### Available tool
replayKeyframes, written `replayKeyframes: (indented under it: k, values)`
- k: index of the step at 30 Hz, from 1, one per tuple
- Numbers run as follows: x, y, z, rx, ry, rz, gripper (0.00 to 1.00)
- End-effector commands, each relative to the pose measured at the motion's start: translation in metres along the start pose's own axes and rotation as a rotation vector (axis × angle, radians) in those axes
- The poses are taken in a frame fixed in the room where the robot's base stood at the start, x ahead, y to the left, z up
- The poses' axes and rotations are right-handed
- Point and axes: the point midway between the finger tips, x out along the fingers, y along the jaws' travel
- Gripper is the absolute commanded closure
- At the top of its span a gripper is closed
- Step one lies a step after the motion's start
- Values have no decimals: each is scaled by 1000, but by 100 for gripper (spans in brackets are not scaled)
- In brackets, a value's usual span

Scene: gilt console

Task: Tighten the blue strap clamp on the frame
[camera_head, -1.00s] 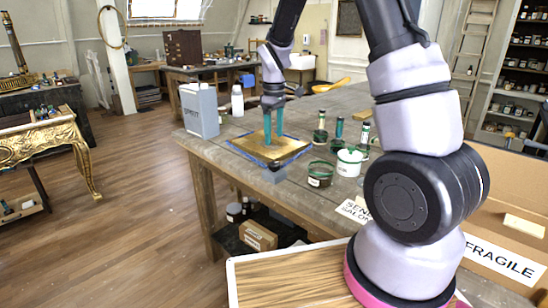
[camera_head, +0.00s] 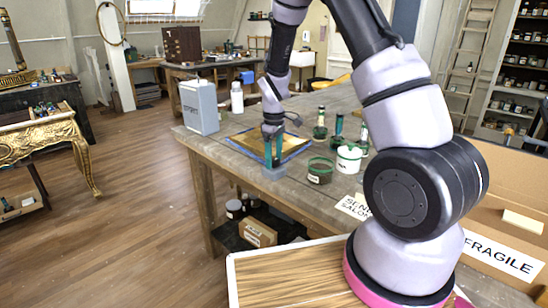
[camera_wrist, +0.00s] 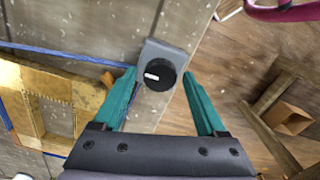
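The gilt frame (camera_head: 248,140) lies flat on the workbench with the blue strap (camera_head: 292,155) around its outside. The strap also shows in the wrist view (camera_wrist: 65,52), beside the gold frame (camera_wrist: 38,108). The clamp's grey body (camera_wrist: 168,50) sits at a corner of the frame, near the bench edge; it also shows in the head view (camera_head: 275,173). A round black knob (camera_wrist: 156,77) with a small white mark is on it. My gripper (camera_wrist: 160,73) is open, its teal fingertips on either side of the knob with small gaps. My gripper (camera_head: 273,163) partly hides the frame in the head view.
A green-rimmed dark jar (camera_head: 320,171) and a white pot (camera_head: 349,160) stand right of the frame, with several small bottles behind. A grey can (camera_head: 199,107) and a white bottle (camera_head: 237,98) stand behind left. A cardboard box (camera_head: 258,233) is on the lower shelf.

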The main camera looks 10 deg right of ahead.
Motion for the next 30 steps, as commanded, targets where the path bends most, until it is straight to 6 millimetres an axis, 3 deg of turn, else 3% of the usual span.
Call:
replayKeyframes:
  k: [1, 5, 17, 30]
  values:
    - [0, 0, 0, 0, 0, 0, 50]
    - [0, 0, 0, 0, 0, 0, 100]
    - [0, 0, 0, 68, 0, 0, 100]
    - [-1, 0, -1, 422, 1, 0, 100]
